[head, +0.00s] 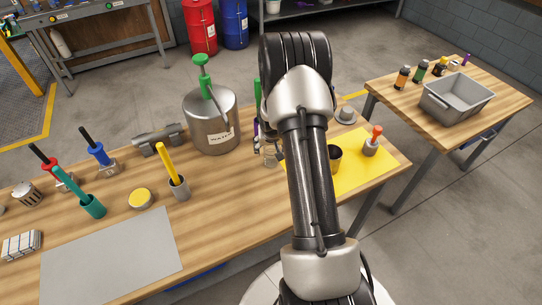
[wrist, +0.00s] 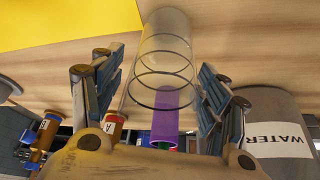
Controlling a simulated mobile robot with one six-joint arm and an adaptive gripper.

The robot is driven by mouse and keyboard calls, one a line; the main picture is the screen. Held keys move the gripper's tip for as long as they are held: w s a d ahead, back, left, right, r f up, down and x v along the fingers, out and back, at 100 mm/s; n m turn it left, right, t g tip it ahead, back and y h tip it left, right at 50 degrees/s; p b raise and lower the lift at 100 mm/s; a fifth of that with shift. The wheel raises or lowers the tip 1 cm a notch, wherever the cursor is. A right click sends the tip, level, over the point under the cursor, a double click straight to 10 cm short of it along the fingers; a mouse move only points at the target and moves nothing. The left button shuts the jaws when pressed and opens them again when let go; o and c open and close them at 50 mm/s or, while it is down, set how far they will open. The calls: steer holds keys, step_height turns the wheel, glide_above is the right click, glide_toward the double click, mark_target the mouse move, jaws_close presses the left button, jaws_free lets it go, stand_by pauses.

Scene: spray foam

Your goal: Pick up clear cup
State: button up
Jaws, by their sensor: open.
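The clear cup (wrist: 165,45) is a transparent cylinder with thin dark rings, standing on the wooden table. In the wrist view it is ahead of and between the two fingers of my gripper (wrist: 160,64), which are apart and not closed on it. The cup looks closer to the right finger; I cannot tell whether they touch. In the head view a small part of the clear cup (head: 269,157) shows left of my arm, which hides the rest of it and my gripper.
A purple cylinder (wrist: 165,112) shows behind the cup. A metal WATER tank (head: 211,125) stands to the left on the table. A yellow mat (head: 352,181) with a dark cup (head: 335,158) and a red-topped tool (head: 371,141) lies to the right.

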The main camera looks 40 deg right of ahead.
steer(key=shift+c, duration=0.3)
steer(key=c, duration=1)
